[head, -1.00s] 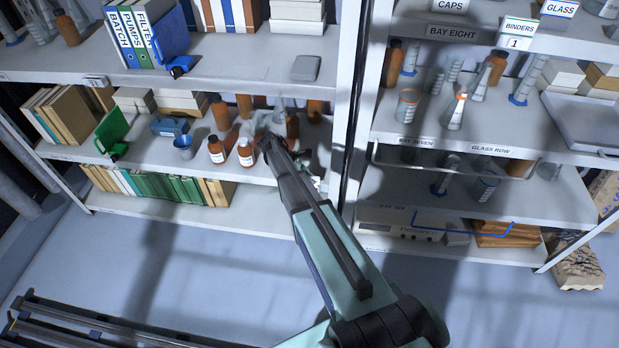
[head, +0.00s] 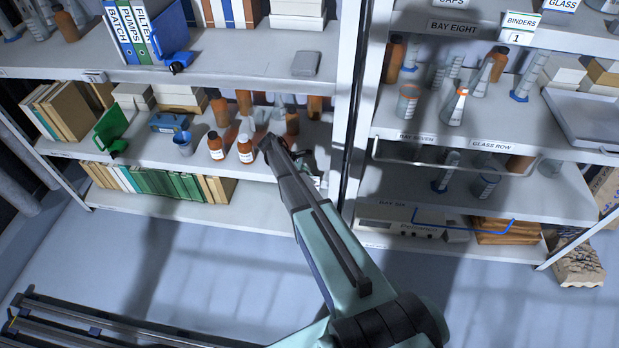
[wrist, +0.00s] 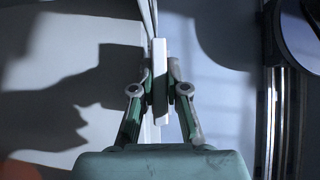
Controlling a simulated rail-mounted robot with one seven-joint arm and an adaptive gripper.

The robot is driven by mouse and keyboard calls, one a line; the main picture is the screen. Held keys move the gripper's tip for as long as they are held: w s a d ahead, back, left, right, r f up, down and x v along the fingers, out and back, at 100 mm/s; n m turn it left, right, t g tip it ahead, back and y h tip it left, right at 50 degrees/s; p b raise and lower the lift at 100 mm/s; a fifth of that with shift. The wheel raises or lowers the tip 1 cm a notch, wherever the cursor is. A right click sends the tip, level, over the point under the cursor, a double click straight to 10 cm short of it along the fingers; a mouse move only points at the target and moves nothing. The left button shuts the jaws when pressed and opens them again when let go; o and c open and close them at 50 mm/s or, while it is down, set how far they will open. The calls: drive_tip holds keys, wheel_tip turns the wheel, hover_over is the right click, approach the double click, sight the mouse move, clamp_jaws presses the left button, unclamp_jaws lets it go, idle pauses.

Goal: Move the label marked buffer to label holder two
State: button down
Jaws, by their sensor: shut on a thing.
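My gripper (wrist: 160,92) is shut on a thin, pale plate (wrist: 159,70), seen nearly edge-on between its fingers in the wrist view. Its face is turned away, so I cannot read any marking on it. In the head view my gripper (head: 268,145) is at the front edge of the left middle shelf, right of the brown bottles, largely hidden by my arm. The label marked buffer cannot be read anywhere. Label holder one, with a "1" (head: 515,38) under a "BINDERS" label (head: 521,21), is on the upper right shelf edge. I cannot make out a holder marked two.
Brown bottles (head: 216,146) and a blue cup (head: 183,143) stand left of my gripper. Clear flasks (head: 284,110) stand behind it. A rack upright (head: 350,115) rises to the right.

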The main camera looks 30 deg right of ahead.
drive_tip(key=shift+f, duration=0.2)
drive_tip(key=c, duration=1.1)
unclamp_jaws()
drive_tip(key=v, duration=1.2)
drive_tip(key=shift+s, duration=0.1)
